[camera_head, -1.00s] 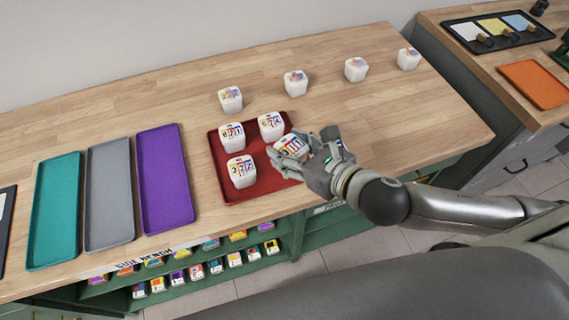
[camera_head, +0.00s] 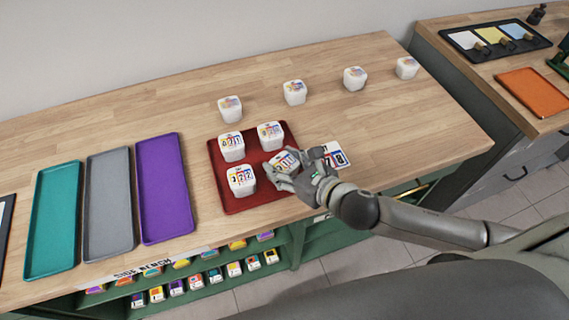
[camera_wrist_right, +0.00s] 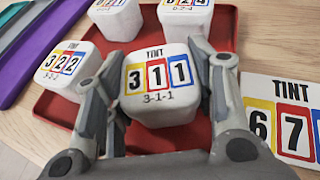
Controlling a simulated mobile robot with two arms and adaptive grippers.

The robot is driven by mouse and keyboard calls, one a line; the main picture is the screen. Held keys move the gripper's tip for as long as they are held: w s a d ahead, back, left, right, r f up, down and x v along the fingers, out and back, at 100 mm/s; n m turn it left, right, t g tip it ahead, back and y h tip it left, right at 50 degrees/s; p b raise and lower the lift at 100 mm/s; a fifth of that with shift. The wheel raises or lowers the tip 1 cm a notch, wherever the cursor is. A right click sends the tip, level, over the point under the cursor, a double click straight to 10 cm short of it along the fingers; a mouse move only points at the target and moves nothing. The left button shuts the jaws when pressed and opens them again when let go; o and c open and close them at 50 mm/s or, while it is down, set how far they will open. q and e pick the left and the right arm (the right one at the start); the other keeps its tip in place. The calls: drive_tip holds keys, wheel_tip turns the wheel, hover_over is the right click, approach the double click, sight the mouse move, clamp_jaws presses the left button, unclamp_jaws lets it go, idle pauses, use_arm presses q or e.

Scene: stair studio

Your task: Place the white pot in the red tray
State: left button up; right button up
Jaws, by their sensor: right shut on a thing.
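My right gripper (camera_head: 282,175) is shut on a white pot (camera_head: 285,159) with a coloured number label. In the right wrist view this pot (camera_wrist_right: 160,85) reads 3-1-1, with a finger on each side. It is over or in the front right part of the red tray (camera_head: 240,206); I cannot tell whether its base touches the tray. Three similar white pots stand in the tray: back left (camera_head: 231,147), back right (camera_head: 270,136) and front left (camera_head: 241,180). My left gripper is not in view.
Several white pots (camera_head: 294,92) stand along the back of the bench. A number card (camera_head: 335,155) lies right of the tray. Purple (camera_head: 164,185), grey (camera_head: 108,205) and teal (camera_head: 52,220) trays lie to the left. The bench right of the card is clear.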

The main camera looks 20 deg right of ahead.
drive_tip(key=o, duration=1.1)
drive_tip(key=shift+c, duration=0.2)
drive_tip(key=shift+r, duration=0.1)
drive_tip(key=shift+s+d, duration=0.1)
drive_tip(key=shift+s, duration=0.2)
drive_tip(key=b+v, duration=0.1)
drive_tip(key=v, duration=0.8)
drive_tip(key=shift+s+d, duration=0.2)
drive_tip(key=shift+v, duration=0.95)
drive_tip(key=shift+r, duration=0.1)
